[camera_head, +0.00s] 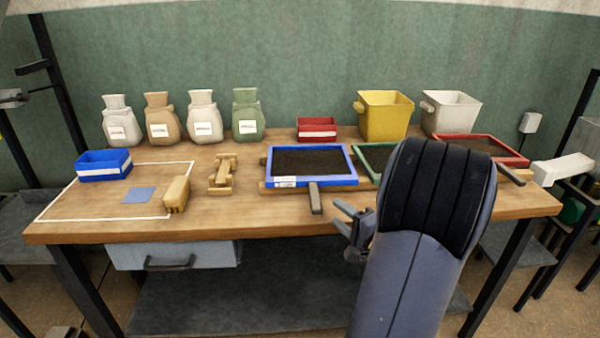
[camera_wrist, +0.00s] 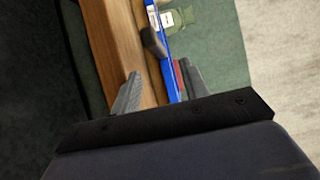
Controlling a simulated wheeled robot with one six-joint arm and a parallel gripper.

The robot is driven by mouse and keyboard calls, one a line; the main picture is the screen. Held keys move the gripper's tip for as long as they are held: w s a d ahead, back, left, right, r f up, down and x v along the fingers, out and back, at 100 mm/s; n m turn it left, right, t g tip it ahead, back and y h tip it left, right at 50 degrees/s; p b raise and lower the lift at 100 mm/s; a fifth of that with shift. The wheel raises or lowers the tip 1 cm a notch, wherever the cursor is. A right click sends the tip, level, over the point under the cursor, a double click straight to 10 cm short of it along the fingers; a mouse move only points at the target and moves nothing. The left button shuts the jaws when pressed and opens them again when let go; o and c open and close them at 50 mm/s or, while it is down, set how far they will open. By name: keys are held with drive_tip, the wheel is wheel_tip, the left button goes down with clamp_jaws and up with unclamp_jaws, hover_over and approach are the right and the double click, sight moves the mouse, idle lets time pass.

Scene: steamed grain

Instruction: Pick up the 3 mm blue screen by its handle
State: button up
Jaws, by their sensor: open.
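The blue screen (camera_head: 311,181) has a blue frame, a dark mesh and a small white label, and lies on a wooden support on the bench. Its dark handle (camera_head: 315,198) sticks out toward the front edge. My gripper (camera_head: 348,220) is open and empty, to the right of the handle and apart from it. In the wrist view the blue screen's frame (camera_wrist: 168,62) and the handle (camera_wrist: 153,42) show beyond my open gripper (camera_wrist: 160,88). The handle lies ahead of the fingertips, not between them. My arm hides part of the bench on the right.
A green screen (camera_head: 372,160) sits right of the blue one, partly behind my arm. A red screen (camera_head: 508,150) is farther right. Yellow (camera_head: 386,118) and white (camera_head: 452,113) buckets, a red bin (camera_head: 317,133) and several sacks stand behind. A wooden tool (camera_head: 222,175) lies to the left.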

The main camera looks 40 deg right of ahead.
drive_tip(key=w, duration=0.2)
drive_tip(key=w+b, duration=0.1)
drive_tip(key=w, duration=0.3)
drive_tip(key=shift+w+a+f+b, duration=0.1)
drive_tip(key=shift+w+f+b, duration=0.15)
drive_tip(key=shift+f+b, duration=0.05)
drive_tip(key=shift+w+r, duration=0.1)
drive_tip(key=shift+w, duration=0.5)
drive_tip(key=shift+c, duration=0.4)
clamp_jaws()
